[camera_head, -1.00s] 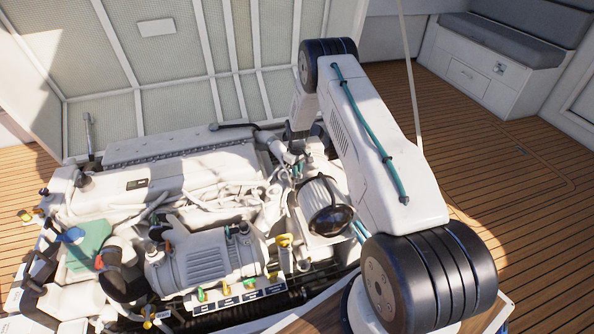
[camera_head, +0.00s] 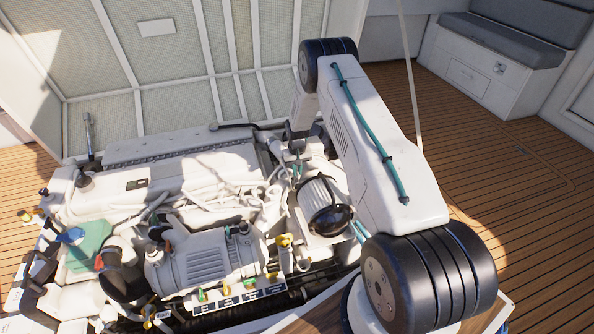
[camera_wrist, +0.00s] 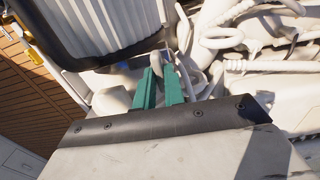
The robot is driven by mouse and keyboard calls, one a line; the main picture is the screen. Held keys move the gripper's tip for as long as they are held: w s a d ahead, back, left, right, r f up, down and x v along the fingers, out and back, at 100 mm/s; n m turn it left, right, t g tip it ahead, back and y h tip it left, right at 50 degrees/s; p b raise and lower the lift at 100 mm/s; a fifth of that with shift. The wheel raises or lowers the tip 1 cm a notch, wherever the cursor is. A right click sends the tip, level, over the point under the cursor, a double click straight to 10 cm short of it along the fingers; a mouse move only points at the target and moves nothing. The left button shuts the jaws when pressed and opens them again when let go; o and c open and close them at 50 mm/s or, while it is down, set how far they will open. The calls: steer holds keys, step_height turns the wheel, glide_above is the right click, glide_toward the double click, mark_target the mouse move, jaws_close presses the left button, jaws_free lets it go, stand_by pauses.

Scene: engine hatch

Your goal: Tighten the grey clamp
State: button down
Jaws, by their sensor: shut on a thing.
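The teal fingers of my gripper (camera_wrist: 160,70) reach down among pale engine hoses in the wrist view. They are close together, shut on a small part at their tips that I take to be the grey clamp. Its shape is mostly hidden by the fingers and too small to make out. In the head view my gripper (camera_head: 298,168) shows as a bit of teal below my wrist, at the right end of the engine (camera_head: 170,180). The clamp cannot be picked out there.
A ribbed white cylinder with a black end (camera_head: 327,203) stands close to my gripper; it also fills the upper left of the wrist view (camera_wrist: 105,25). Pale hoses (camera_wrist: 235,50) crowd the right side. The raised hatch (camera_head: 180,70) stands behind. Wooden deck (camera_head: 500,160) is clear at right.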

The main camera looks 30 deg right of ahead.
steer(key=c, duration=1.5)
jaws_free()
step_height(320, 180, up, 8)
steer(key=shift+f, duration=0.1)
